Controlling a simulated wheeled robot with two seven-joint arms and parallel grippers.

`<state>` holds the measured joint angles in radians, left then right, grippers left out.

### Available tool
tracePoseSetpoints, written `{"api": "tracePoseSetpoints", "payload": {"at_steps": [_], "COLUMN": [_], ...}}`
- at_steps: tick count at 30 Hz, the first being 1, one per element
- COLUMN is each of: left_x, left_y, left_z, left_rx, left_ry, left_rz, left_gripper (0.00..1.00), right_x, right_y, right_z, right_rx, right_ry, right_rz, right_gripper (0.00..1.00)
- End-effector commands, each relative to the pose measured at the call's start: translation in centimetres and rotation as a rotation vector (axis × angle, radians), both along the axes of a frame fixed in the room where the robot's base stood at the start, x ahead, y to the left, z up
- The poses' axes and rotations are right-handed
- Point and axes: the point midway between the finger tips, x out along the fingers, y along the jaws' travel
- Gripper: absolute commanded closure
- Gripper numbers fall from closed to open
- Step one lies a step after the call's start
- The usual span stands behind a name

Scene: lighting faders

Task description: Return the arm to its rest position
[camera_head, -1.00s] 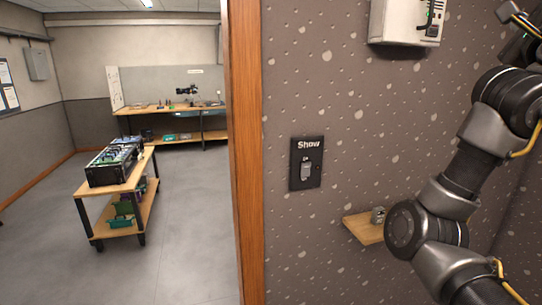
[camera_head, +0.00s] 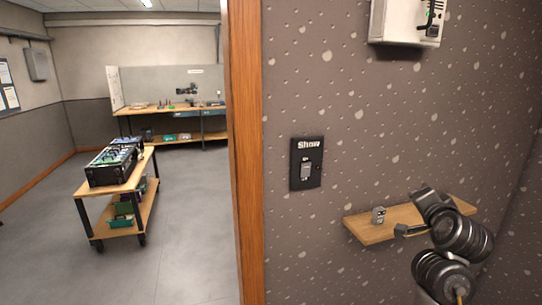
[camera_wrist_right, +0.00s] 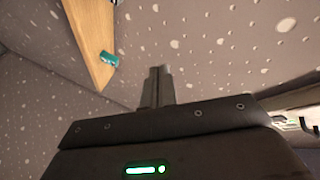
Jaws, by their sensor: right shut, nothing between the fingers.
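My right arm (camera_head: 460,235) is folded low at the right of the head view, in front of the wooden shelf. My right gripper (camera_wrist_right: 158,82) shows in the right wrist view with its fingers together and nothing between them, apart from the shelf. In the head view I cannot clearly make out its fingertips. A black wall panel marked "Show" (camera_head: 315,177) has a grey fader or switch (camera_head: 305,171); my right arm is well clear of it. My left gripper is in neither view.
A white box (camera_head: 395,22) hangs above. An orange-brown door frame (camera_head: 243,150) opens onto a room with a cart (camera_head: 130,187) and a workbench (camera_head: 165,110).

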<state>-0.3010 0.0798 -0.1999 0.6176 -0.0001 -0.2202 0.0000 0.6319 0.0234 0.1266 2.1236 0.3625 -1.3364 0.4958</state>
Motion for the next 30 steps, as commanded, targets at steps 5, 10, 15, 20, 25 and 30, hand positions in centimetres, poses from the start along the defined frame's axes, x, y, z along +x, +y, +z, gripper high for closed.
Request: {"api": "tracePoseSetpoints", "payload": {"at_steps": [5, 10, 15, 20, 25, 30], "left_x": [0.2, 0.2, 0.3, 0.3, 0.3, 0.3], "left_y": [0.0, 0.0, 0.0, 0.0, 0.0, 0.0], "left_z": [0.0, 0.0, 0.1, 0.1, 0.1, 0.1], "left_rx": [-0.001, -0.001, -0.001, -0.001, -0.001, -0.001], "left_ry": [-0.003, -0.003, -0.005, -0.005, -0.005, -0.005], "left_rz": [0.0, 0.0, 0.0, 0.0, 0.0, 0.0], "left_gripper": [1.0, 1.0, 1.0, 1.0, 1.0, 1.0], "right_x": [-5.2, -13.2, -22.2, -28.9, -34.7, -40.1], "right_y": [3.2, 6.1, 8.6, 10.1, 11.3, 12.2], "right_z": [-13.9, -24.8, -32.3, -35.9, -38.0, -39.3], "right_rx": [-0.232, -0.427, -0.571, -0.646, -0.7, -0.738], "right_ry": [0.296, 0.559, 0.77, 0.894, 0.988, 1.068], "right_rz": [0.135, 0.316, 0.515, 0.661, 0.793, 0.919], "right_gripper": [1.0, 1.0, 1.0, 1.0, 1.0, 1.0]}}
